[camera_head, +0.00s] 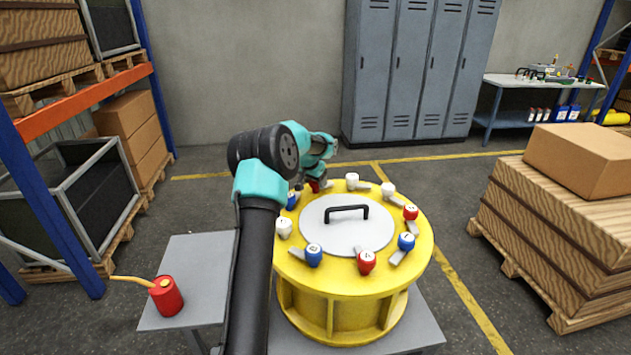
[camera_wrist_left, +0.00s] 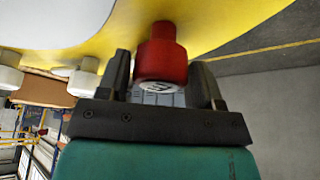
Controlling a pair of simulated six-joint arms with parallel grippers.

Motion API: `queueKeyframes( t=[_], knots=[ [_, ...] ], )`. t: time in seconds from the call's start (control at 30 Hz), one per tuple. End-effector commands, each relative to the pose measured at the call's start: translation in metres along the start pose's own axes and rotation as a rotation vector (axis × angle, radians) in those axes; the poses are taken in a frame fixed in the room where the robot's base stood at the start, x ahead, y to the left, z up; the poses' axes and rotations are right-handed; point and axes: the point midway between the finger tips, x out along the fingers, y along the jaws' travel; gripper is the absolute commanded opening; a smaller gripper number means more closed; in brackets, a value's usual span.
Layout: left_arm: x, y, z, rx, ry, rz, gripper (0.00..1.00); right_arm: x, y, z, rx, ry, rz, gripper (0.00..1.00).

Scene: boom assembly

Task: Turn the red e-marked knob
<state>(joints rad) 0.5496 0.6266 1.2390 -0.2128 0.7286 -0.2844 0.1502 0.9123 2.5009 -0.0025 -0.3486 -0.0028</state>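A yellow drum (camera_head: 425,235) has a round grey lid (camera_head: 325,238) ringed by red, white and blue knobs. The red knob (camera_wrist_left: 160,55) in the left wrist view has a dark letter-like mark on its end face, too blurred to read surely. It shows partly at the drum's back left in the head view (camera_head: 315,187), mostly hidden by my arm. My left gripper (camera_head: 309,182) is there, with its two fingers (camera_wrist_left: 161,80) on either side of this knob. The fingers are open, with a small gap at each side. My right gripper is not in view.
Other knobs stand close by: a white one (camera_head: 352,180) to the right and a blue one (camera_head: 292,200) to the front left. A black handle (camera_head: 346,209) rises from the lid. A red can (camera_head: 166,296) stands on a grey side table (camera_head: 205,262).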

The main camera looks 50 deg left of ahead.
Motion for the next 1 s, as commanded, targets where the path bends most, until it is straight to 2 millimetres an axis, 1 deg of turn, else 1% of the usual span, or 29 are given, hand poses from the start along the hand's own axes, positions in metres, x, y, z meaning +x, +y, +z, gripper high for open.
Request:
queueKeyframes(
  t=[0.03, 0.07, 0.33, 0.7, 1.0],
  knots=[
    [-0.0001, 0.0000, 0.0000, 0.000, 0.000, 0.000, 0.55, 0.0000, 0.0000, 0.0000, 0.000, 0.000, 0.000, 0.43],
    [-0.0001, 0.0000, 0.0000, 0.000, 0.000, 0.000, 0.52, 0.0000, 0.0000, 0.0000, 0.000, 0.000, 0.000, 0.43],
    [-0.0002, 0.0000, 0.0001, 0.000, 0.000, 0.000, 0.27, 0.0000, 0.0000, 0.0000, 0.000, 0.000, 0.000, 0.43],
    [-0.0002, -0.0001, 0.0000, 0.032, 0.000, 0.014, 0.26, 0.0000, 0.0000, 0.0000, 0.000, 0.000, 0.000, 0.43],
    [-0.0002, -0.0003, -0.0001, 0.163, 0.000, 0.069, 0.26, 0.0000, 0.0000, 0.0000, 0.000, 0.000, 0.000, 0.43]
  ],
)
